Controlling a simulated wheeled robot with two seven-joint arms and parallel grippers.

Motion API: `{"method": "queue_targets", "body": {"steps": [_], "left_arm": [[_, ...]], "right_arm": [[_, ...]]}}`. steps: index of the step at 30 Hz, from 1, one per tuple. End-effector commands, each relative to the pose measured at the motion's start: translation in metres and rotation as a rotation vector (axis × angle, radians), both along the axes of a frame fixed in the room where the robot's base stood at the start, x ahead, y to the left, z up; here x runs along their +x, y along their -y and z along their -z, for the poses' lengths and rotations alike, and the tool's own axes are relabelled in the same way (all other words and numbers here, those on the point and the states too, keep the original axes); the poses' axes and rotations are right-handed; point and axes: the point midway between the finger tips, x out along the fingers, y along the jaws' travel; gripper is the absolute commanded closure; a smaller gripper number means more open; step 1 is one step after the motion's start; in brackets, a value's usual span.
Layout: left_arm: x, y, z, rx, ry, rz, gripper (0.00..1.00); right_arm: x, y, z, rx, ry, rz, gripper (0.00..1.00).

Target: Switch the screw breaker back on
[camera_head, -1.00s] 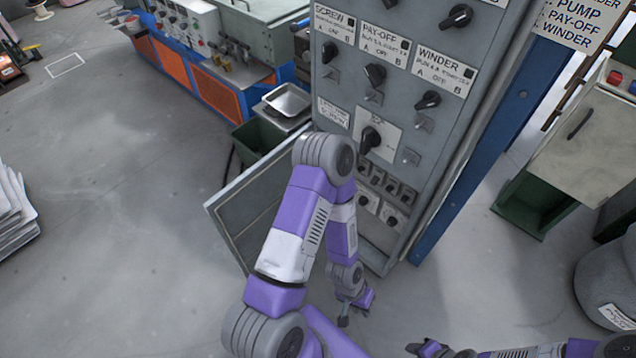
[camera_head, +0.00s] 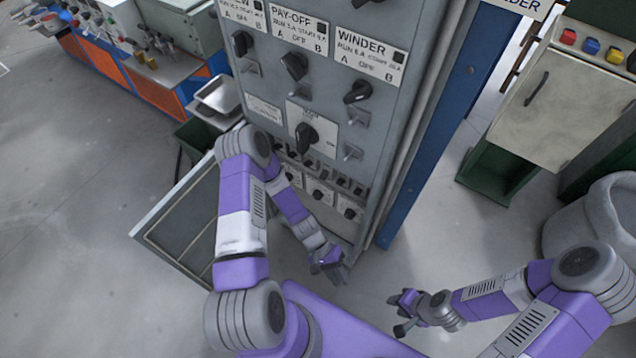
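The electrical cabinet (camera_head: 378,150) stands in the middle with its dark rotary knobs facing me. The screw knob (camera_head: 241,43) is at the upper left of the panel, under a label cut off by the picture's top edge. The pay-off knob (camera_head: 293,65) and winder knob (camera_head: 357,91) are to its right. A larger knob (camera_head: 306,137) on a white plate sits below. My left gripper (camera_head: 334,268) hangs low before the cabinet's bottom, apart from the knobs. My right gripper (camera_head: 400,314) is lower right, over the floor, touching nothing. Both look empty; their finger gaps are too small to judge.
An open cabinet door (camera_head: 172,222) sticks out at the left, behind my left arm. A metal tray (camera_head: 218,97) is beside the cabinet. A cupboard with coloured buttons (camera_head: 558,100) and a grey drum (camera_head: 592,215) stand right. The floor at left is clear.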

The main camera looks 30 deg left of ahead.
Motion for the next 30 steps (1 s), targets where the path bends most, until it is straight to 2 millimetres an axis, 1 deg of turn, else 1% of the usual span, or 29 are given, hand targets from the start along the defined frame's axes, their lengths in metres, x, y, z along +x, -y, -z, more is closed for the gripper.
{"method": "queue_targets", "body": {"steps": [1,2,4,5,7,8,9,11,12,14,15,18,19,21,23,26,30], "left_arm": [[0.013,0.001,0.01,-0.111,-0.001,-0.057,0.77],[0.022,0.001,0.01,-0.184,0.013,-0.089,0.77],[0.048,-0.002,0.008,-0.356,0.077,-0.182,0.77],[0.061,-0.007,0.006,-0.425,0.12,-0.228,0.77],[0.093,-0.026,0.001,-0.577,0.254,-0.35,0.77],[0.107,-0.038,-0.001,-0.633,0.325,-0.406,0.77],[0.123,-0.057,-0.004,-0.696,0.428,-0.483,0.77],[0.144,-0.09,-0.009,-0.765,0.592,-0.597,0.77],[0.155,-0.113,-0.012,-0.792,0.706,-0.667,0.77],[0.164,-0.147,-0.016,-0.815,0.864,-0.763,0.77],[0.167,-0.168,-0.018,-0.817,0.961,-0.818,0.77],[0.169,-0.209,-0.023,-0.803,1.15,-0.919,0.77],[0.169,-0.218,-0.024,-0.796,1.192,-0.937,0.77],[0.168,-0.231,-0.027,-0.784,1.258,-0.969,0.77],[0.17,-0.236,-0.029,-0.779,1.289,-0.982,0.77],[0.178,-0.233,-0.035,-0.778,1.299,-0.985,0.77],[0.196,-0.222,-0.045,-0.779,1.297,-0.982,0.77]], "right_arm": [[0.0,0.0,0.01,0.0,0.0,0.0,0.65],[0.0,0.0,0.013,0.0,0.0,0.0,0.65],[0.0,0.0,0.02,0.0,0.001,0.0,0.65],[0.0,0.0,0.023,0.0,0.001,0.0,0.65],[0.0,0.0,0.029,0.0,0.001,0.0,0.65],[0.0,0.0,0.032,0.0,0.001,0.0,0.65],[0.001,0.0,0.036,0.0,0.001,0.0,0.65],[0.001,0.0,0.041,0.0,0.001,0.0,0.65],[0.001,0.0,0.044,0.0,0.001,0.0,0.65],[0.001,0.0,0.047,0.0,0.001,0.0,0.65],[0.001,0.0,0.049,0.0,0.001,0.0,0.65],[0.001,0.0,0.052,0.0,0.001,0.0,0.65],[0.001,0.0,0.053,0.0,0.001,0.0,0.65],[0.001,0.0,0.054,0.0,0.001,0.0,0.65],[0.001,0.0,0.054,0.0,0.001,0.0,0.65],[0.001,0.0,0.056,0.0,0.001,0.0,0.65],[0.001,0.0,0.059,0.0,0.001,0.0,0.65]]}}
